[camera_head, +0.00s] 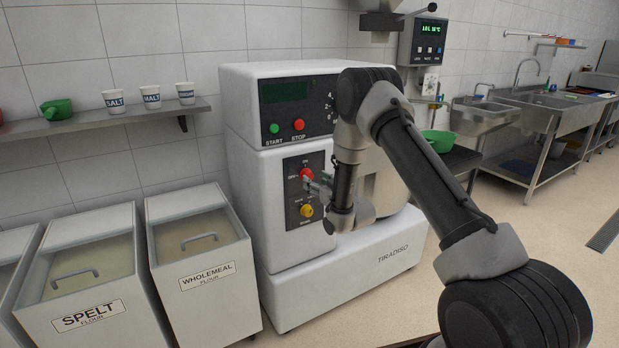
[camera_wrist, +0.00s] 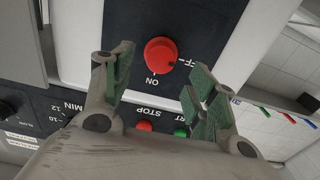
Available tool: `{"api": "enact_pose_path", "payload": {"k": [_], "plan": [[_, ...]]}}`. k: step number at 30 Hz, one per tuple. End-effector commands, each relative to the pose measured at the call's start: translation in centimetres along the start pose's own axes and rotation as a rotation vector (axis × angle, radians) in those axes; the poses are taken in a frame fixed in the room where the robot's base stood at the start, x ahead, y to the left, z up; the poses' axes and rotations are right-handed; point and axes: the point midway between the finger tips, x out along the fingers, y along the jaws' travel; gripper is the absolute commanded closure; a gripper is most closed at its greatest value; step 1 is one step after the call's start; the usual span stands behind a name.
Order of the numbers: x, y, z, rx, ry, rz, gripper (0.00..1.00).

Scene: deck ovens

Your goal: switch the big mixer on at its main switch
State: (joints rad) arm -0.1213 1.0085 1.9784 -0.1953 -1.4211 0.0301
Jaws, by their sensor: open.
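The big mixer (camera_head: 345,252) is a white floor machine with a dark switch plate (camera_head: 292,194) on its front. The red main switch knob (camera_head: 306,173) is at the top of this plate. In the wrist view the red knob (camera_wrist: 160,52) has ON printed below it and OFF to its right; I cannot tell surely which way it points. My gripper (camera_head: 314,182) is at the plate, in front of the knob. In the wrist view the gripper's green-padded fingers (camera_wrist: 162,75) are open, one on each side of the knob, with visible gaps.
A yellow knob (camera_head: 306,211) sits below the red one. Green START (camera_head: 274,128) and red STOP (camera_head: 298,125) buttons are above, beside a dark display (camera_head: 286,91). Flour bins (camera_head: 205,262) stand to the left under a shelf (camera_head: 110,120). Open floor lies to the right.

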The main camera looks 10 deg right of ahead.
Motion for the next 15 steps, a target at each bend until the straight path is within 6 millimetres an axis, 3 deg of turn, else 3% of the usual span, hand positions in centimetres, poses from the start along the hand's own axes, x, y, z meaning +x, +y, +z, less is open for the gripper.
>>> {"api": "enact_pose_path", "payload": {"k": [7,15], "plan": [[3.9,-0.1,0.1,0.000,-0.001,-0.001,0.42],[5.0,0.0,0.0,0.000,-0.002,0.000,0.42]]}}
